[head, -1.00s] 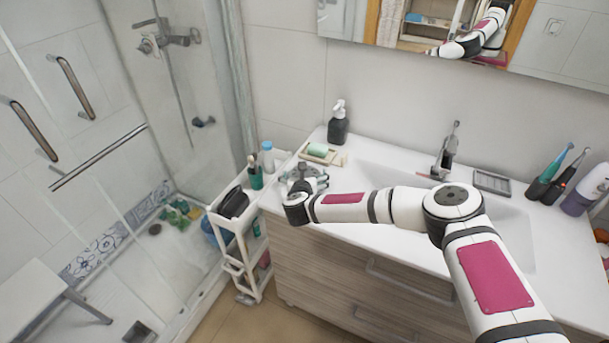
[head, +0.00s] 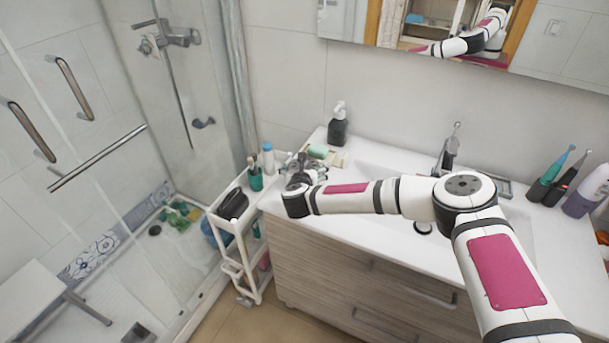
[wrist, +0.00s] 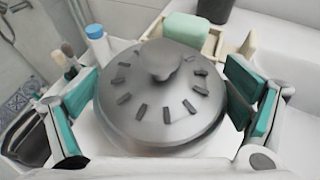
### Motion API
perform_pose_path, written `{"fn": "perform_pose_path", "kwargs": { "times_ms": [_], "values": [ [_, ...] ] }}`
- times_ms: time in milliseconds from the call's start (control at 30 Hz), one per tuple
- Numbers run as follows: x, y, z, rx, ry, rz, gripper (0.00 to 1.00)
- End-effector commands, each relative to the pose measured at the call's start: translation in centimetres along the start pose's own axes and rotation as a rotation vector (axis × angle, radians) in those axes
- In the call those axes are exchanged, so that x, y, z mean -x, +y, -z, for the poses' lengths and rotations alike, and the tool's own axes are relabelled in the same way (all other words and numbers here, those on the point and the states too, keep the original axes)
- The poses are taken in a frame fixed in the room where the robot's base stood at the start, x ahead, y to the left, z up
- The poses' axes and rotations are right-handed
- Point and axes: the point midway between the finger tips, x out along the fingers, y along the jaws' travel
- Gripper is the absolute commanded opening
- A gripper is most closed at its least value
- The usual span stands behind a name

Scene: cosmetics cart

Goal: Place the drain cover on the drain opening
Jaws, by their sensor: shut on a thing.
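The drain cover (wrist: 158,112) is a grey metal dome with a round knob and a ring of dark slots. In the wrist view it fills the space between the teal-padded fingers of my gripper (wrist: 165,90). My gripper is shut on it. In the head view my gripper (head: 305,165) is over the left end of the white counter, and the cover is hard to make out there. A small dark round drain opening (head: 423,227) shows in the sink basin, below my forearm and well to the right of my gripper.
A soap dish with green soap (head: 318,151) and a dark pump bottle (head: 338,127) stand behind my gripper. A white cart (head: 233,225) with bottles is to the left. The faucet (head: 448,155) rises behind the basin. Toothbrushes (head: 552,178) stand at the right.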

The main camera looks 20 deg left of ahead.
Motion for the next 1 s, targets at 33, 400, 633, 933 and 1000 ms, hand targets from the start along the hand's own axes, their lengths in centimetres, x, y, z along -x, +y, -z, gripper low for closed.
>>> {"fn": "perform_pose_path", "kwargs": {
  "times_ms": [33,400,633,933,1000],
  "values": [
    [1.2,0.7,0.6,0.002,0.004,-0.006,0.57],
    [9.5,4.3,3.1,0.003,0.003,-0.006,0.57],
    [12.8,5.7,4.1,0.002,0.002,-0.003,0.57],
    [13.9,5.8,4.4,-0.001,0.001,0.001,0.57],
    [13.5,4.9,4.1,-0.005,-0.001,0.007,0.57]
  ]
}}
